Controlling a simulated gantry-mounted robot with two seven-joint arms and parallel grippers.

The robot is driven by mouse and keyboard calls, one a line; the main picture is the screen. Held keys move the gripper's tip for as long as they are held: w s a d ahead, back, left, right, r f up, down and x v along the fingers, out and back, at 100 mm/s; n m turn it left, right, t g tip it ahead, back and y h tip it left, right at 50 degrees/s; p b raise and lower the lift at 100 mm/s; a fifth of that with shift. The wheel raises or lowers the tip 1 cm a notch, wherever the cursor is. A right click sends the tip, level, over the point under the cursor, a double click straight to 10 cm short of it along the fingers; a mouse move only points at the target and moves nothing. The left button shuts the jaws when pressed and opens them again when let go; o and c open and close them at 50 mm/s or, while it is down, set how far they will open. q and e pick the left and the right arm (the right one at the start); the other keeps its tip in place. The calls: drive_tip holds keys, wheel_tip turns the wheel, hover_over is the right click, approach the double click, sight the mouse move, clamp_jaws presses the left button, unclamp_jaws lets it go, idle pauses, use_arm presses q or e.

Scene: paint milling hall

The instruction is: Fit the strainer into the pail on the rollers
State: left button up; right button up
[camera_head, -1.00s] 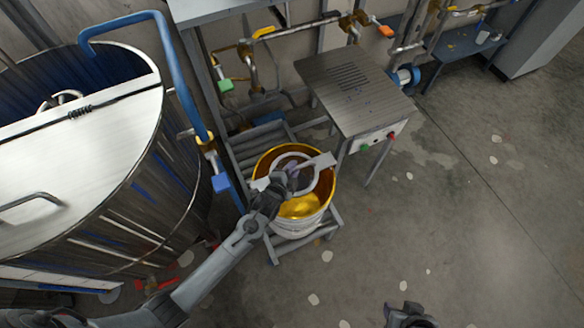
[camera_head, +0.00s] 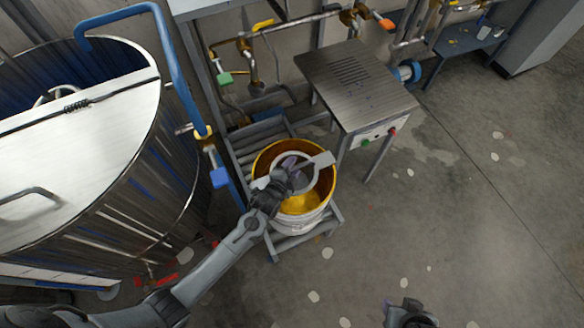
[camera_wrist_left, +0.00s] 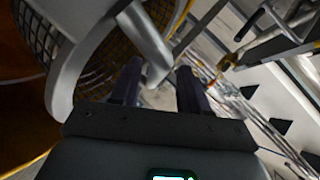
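The pail (camera_head: 298,225) stands on the roller stand, white outside with a gold-yellow inside. The strainer (camera_head: 322,160), a pale grey ring with flat arms, lies across its mouth; whether it is fully seated is unclear. My left gripper (camera_head: 288,176) is over the near left part of the ring.
A large steel vat (camera_head: 150,190) with a blue pipe (camera_head: 165,60) stands at left. The roller stand (camera_head: 290,245) adjoins a steel table (camera_head: 355,85) with buttons on its front. Pipes with valves run along the wall. The floor at right is clear.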

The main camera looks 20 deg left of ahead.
use_arm(q)
drive_tip(key=shift+s, duration=0.1)
drive_tip(key=s+a+r+n+g+p, duration=0.1)
drive_tip(key=s+r+n+g, duration=0.25)
drive_tip(key=s, duration=0.65)
drive_tip(key=s+a+r+n+g, duration=0.25)
drive_tip(key=s+r+n, duration=0.2)
drive_tip(key=s, duration=0.55)
drive_tip(key=s+a+r+n+g+p, duration=0.1)
drive_tip(key=s+r+n+g, duration=0.3)
drive_tip(key=s, duration=0.5)
wheel_tip(320, 180, up, 27)
drive_tip(key=p, duration=2.6)
wheel_tip(320, 180, down, 72)
drive_tip(key=b, duration=7.1)
drive_tip(key=shift+s+d+y, duration=0.15)
drive_tip(key=shift+s+y, duration=0.15)
drive_tip(key=shift+s, duration=0.1)
drive_tip(key=shift+r, duration=0.1)
